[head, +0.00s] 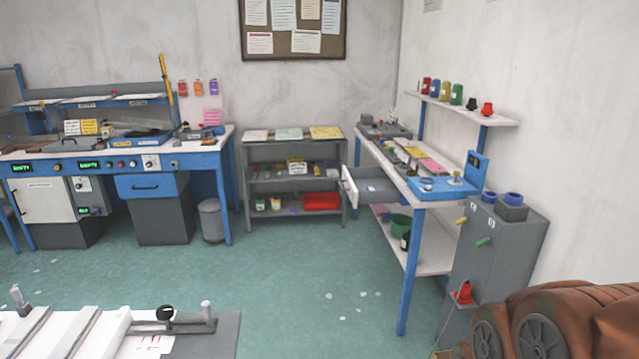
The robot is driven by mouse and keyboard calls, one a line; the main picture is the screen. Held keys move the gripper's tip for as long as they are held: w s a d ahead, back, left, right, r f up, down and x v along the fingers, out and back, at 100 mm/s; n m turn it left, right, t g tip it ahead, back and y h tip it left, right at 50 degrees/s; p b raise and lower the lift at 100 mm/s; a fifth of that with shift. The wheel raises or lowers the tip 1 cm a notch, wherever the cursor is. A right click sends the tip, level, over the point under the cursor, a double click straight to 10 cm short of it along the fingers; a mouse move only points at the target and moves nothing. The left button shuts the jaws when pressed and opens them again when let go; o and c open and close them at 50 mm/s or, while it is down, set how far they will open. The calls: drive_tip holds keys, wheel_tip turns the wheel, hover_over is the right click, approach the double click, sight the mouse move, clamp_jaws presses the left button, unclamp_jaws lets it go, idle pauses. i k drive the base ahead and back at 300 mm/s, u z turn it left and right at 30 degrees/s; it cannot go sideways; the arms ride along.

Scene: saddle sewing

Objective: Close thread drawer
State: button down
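An open drawer (348,192) juts out to the left from under the right-hand workbench (417,200). Its pale front panel carries a dark handle and faces left, and part of its inside shows behind the front. I see no label that names it as the thread drawer. A blue drawer (147,186) under the left bench looks shut. My gripper is not in view.
The green floor (300,270) is clear before the open drawer, apart from small pale scraps. A grey shelf (262,185) stands at the back wall. A grey cabinet (505,250) and a brown saddle-like thing (575,310) are at right. A pale table (90,335) fills the lower left.

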sight(355, 181)
drive_tip(key=i, duration=2.55)
drive_tip(key=u, duration=1.9)
